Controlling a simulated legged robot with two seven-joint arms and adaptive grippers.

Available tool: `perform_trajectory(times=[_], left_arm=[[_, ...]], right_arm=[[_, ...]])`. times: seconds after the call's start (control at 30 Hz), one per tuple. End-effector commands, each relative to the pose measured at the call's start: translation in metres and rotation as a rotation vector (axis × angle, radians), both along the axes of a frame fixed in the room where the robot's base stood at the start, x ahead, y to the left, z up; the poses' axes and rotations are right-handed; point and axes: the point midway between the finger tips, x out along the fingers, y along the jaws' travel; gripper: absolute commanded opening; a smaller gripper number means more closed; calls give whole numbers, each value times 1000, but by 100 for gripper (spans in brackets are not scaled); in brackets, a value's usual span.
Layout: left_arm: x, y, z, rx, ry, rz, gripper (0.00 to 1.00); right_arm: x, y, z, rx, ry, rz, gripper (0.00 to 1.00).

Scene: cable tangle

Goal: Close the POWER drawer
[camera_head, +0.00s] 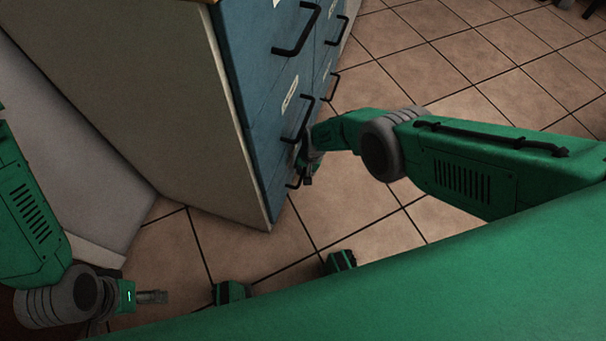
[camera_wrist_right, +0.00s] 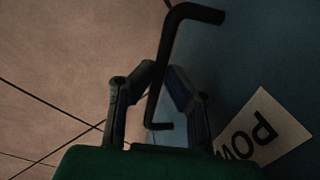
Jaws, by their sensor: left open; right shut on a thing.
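The POWER drawer front (camera_wrist_right: 265,55) is a blue panel in the right wrist view. Its white label (camera_wrist_right: 262,128) shows "POW", turned and partly cut off by my gripper. A black bent bar handle (camera_wrist_right: 168,45) runs between the fingers of my right gripper (camera_wrist_right: 160,82), which is shut on it. In the head view my right gripper (camera_head: 309,168) is low against the blue cabinet front (camera_head: 255,90) and hides part of that handle. Whether the drawer stands out from the cabinet is not clear. My left gripper (camera_head: 153,297) is open and empty over the floor, apart from the cabinet.
The cabinet has a pale side wall (camera_head: 130,80) and several other blue drawers with black handles, one near the top (camera_head: 297,32). A light panel (camera_head: 70,170) stands at the left. The tiled floor (camera_head: 440,50) is clear to the right of the cabinet.

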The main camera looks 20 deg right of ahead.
Motion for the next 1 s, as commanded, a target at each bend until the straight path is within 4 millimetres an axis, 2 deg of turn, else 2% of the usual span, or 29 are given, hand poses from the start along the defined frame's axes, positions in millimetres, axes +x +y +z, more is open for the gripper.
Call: perform_trajectory(times=[0.3, 0.33, 0.37, 1.0], left_arm=[[0, 0, -1, -1, 0, -1, 70], [0, 0, -1, -1, 0, -1, 70], [0, 0, -1, -1, 0, -1, 70], [-1, 0, 1, 0, -3, -1, 70]], right_arm=[[4, 1, 2, -2, -10, -3, 0], [4, 1, 2, -2, -10, -3, 22], [4, 2, 2, -2, -10, -3, 31], [3, 4, 3, 0, -6, 0, 31]])
